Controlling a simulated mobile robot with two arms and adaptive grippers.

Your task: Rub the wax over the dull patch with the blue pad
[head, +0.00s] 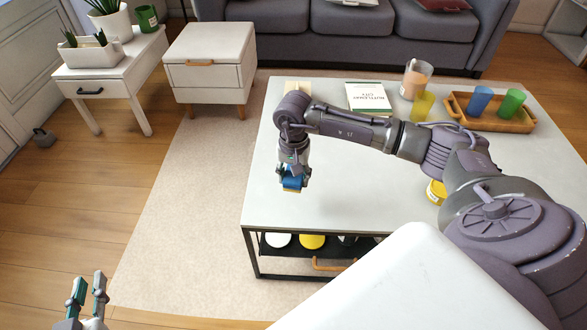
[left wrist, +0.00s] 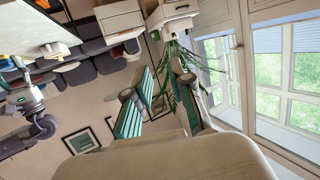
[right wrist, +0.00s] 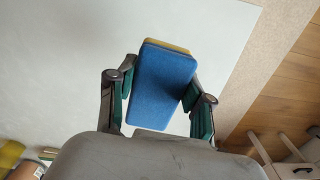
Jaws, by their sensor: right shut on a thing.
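The blue pad (head: 292,184) has a yellow layer on one side. My right gripper (head: 293,172) is shut on it above the left part of the pale coffee table (head: 350,195). In the right wrist view the pad (right wrist: 163,85) sits between the two fingers. Whether it touches the table top, I cannot tell. No dull patch or wax film can be made out on the table. A yellow tub (head: 436,192) is partly hidden behind my right arm; I cannot tell whether it holds the wax. My left gripper (head: 88,292) is open and empty over the floor, left of the table.
A book (head: 368,97), a jar (head: 415,80), a yellow cup (head: 422,106) and a wooden tray (head: 462,106) with blue and green cups stand along the table's back. Round containers (head: 312,241) sit on the lower shelf. A sofa (head: 350,22) is behind. The table's front middle is clear.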

